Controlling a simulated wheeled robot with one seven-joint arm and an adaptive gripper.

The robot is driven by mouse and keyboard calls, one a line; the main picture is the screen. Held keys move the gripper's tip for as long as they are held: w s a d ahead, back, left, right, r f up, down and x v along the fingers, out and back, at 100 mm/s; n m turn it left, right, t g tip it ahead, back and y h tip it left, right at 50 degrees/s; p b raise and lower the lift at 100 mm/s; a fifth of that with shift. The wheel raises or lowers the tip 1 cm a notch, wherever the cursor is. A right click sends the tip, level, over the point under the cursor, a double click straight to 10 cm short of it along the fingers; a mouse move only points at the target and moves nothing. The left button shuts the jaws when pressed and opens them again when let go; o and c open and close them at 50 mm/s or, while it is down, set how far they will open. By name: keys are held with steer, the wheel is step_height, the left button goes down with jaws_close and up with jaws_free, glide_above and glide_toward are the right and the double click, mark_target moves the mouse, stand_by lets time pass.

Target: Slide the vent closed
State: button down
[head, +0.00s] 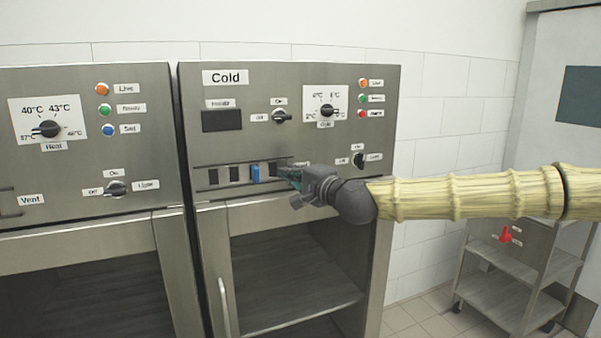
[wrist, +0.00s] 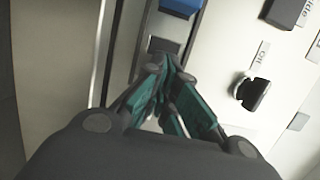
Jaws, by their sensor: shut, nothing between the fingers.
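The vent (head: 223,187) is a horizontal track with dark slots on the front panel of the Cold cabinet. Its blue slider tab (head: 256,173) stands right of the middle of the track, with dark slots showing on both sides. In the wrist view the blue tab (wrist: 181,6) is cut by the top edge, beyond the fingertips. My gripper (head: 288,175) is at the right end of the track, to the right of the tab. In the wrist view the fingertips (wrist: 167,63) are together and empty, near a dark slot (wrist: 163,46). Contact with the panel cannot be told.
Knobs and lit buttons (head: 364,97) sit above the track; a dark knob (head: 359,160) is near my wrist. The cabinet door (head: 222,300) is below. A Heat cabinet (head: 90,130) stands left. A cart (head: 520,265) is at the right.

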mark_target(259, 174)
steer(key=a, duration=0.1)
steer(key=s+a+p, duration=0.1)
steer(key=a, duration=0.1)
steer(key=shift+s+a+r, duration=0.1)
steer(key=shift+a, duration=0.2)
steer(key=shift+a+p, duration=0.1)
steer(key=shift+p, duration=0.2)
steer(key=shift+a, duration=0.1)
steer(key=shift+s+a+f+b, duration=0.1)
steer(key=shift+s+a+b, duration=0.1)
steer(key=shift+a+b, duration=0.25)
steer(key=shift+s+a+f+b, duration=0.15)
steer(key=shift+a+b, duration=0.1)
steer(key=shift+a, duration=0.25)
steer(key=shift+s+a+r, duration=0.1)
steer(key=shift+s+a, duration=0.1)
steer(key=shift+a, duration=0.3)
steer(key=shift+d, duration=0.1)
